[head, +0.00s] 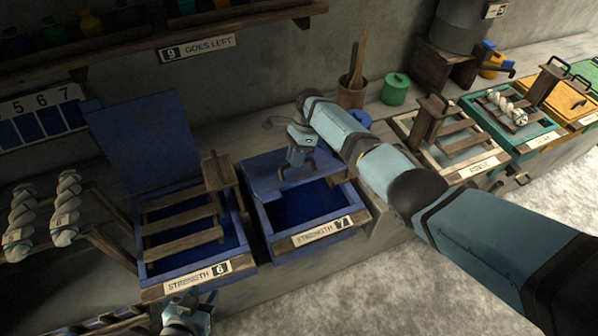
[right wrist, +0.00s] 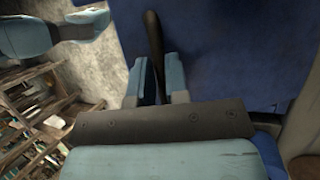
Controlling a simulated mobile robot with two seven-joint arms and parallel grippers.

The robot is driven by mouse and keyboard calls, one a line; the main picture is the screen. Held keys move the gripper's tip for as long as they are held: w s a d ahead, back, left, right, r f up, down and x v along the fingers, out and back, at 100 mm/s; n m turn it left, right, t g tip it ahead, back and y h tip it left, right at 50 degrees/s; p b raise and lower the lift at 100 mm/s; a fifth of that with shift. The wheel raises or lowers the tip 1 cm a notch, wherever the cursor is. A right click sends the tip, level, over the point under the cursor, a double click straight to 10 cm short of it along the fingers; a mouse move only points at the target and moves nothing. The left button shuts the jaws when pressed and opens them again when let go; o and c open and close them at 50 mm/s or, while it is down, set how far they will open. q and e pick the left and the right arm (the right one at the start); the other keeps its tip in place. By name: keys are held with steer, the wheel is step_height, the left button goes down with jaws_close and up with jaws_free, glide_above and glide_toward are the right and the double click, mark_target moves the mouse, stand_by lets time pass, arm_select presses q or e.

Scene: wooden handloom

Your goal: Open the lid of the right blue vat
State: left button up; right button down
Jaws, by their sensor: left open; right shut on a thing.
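The right blue vat (head: 318,236), labelled STRENGTH 7, has its blue lid (head: 265,172) partly raised at the back, with dark blue showing inside at the front. My right gripper (head: 297,168) is at the lid. In the right wrist view, its fingers (right wrist: 160,88) are shut on a dark bar-like handle (right wrist: 154,45) beside the blue lid panel (right wrist: 240,50). My left gripper (head: 188,316) is open and empty at the bottom of the head view, in front of the left vat.
The left blue vat (head: 195,285), labelled STRENGTH 6, has its lid (head: 145,140) standing open and a wooden rack (head: 180,226) across it. White twisted skeins (head: 66,208) hang at the left. A wooden pot (head: 352,92) and green canister (head: 395,89) stand behind my right arm.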

steer(key=shift+w+a+r, duration=0.2)
steer(key=shift+w+r, duration=0.35)
steer(key=shift+r, duration=0.1)
steer(key=shift+w+a+r+b, duration=0.1)
steer(key=shift+w+r+b, duration=0.2)
steer(key=shift+r, duration=0.1)
steer(key=c, duration=1.4)
jaws_free()
steer(key=shift+o, duration=1.4)
steer(key=shift+w+f, duration=0.15)
